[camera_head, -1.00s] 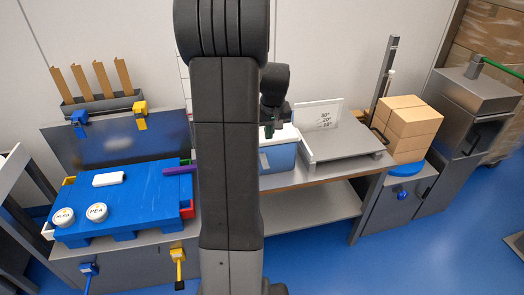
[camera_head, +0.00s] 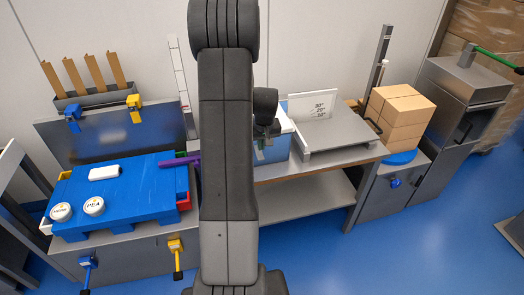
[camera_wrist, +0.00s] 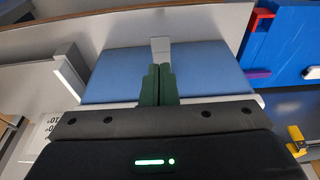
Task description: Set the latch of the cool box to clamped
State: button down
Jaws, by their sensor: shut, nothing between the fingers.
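The cool box (camera_head: 280,149) is a blue box with a white lid (camera_head: 286,118), on the bench behind my arm. My arm hides its left part in the head view. In the wrist view its blue wall (camera_wrist: 205,72) fills the middle, and a light grey latch tab (camera_wrist: 160,47) shows against it. My gripper (camera_wrist: 158,70) has green fingers, shut with nothing between them. The fingertips are close to the tab; I cannot tell whether they touch. The gripper also shows at the box front in the head view (camera_head: 261,143). The latch's setting is unclear.
A grey platform (camera_head: 340,131) with a white angle-marked panel (camera_head: 314,107) stands right of the box. Stacked cartons (camera_head: 399,115) are further right. A blue slatted pallet (camera_head: 130,180) with white pucks and a purple bar (camera_head: 180,160) lies left. The lower shelf (camera_head: 305,195) is clear.

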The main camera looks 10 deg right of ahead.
aim_at(262, 158)
jog(key=shift+s+f, duration=0.15)
jog(key=shift+f, duration=0.7)
jog(key=shift+s+f, duration=0.15)
jog(key=shift+f, duration=0.7)
jog(key=shift+f, duration=0.15)
jog(key=shift+f+b, duration=0.1)
jog(key=shift+b, duration=0.45)
